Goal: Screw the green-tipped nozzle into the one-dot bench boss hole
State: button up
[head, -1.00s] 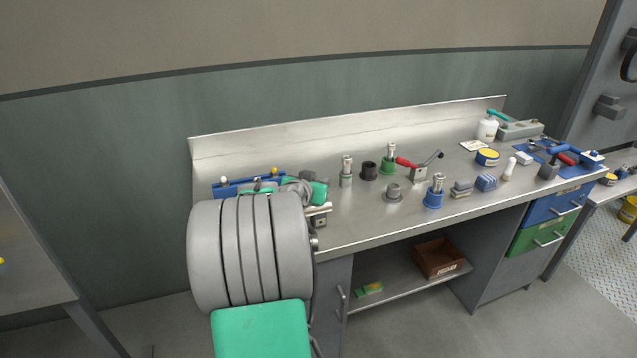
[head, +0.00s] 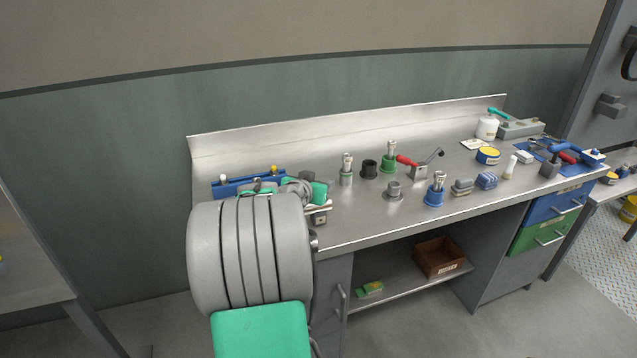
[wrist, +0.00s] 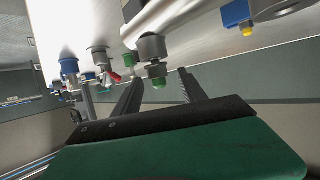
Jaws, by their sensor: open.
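The wrist view looks at the bench upside down. My gripper (wrist: 160,75) is open, with one dark finger on each side of a short nozzle with a green tip (wrist: 158,82). The nozzle stands at a grey round boss (wrist: 151,47) on the bench. The fingers look apart from the tip. I cannot make out dots on the boss or how deep the nozzle sits. In the head view my arm hides the nozzle, and only part of my gripper (head: 318,208) shows near the bench's left front edge.
A blue rack (head: 232,188) with small coloured tips stands behind my arm. To the right on the bench (head: 350,225) are a black cup (head: 369,170), a green holder (head: 388,167), a blue holder (head: 434,199), a grey boss (head: 394,191) and a red-handled clamp (head: 418,172).

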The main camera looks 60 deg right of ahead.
jog(key=b+v, duration=0.1)
jog(key=v, duration=0.6)
jog(key=shift+a+r, duration=0.2)
jog(key=shift+a, duration=0.15)
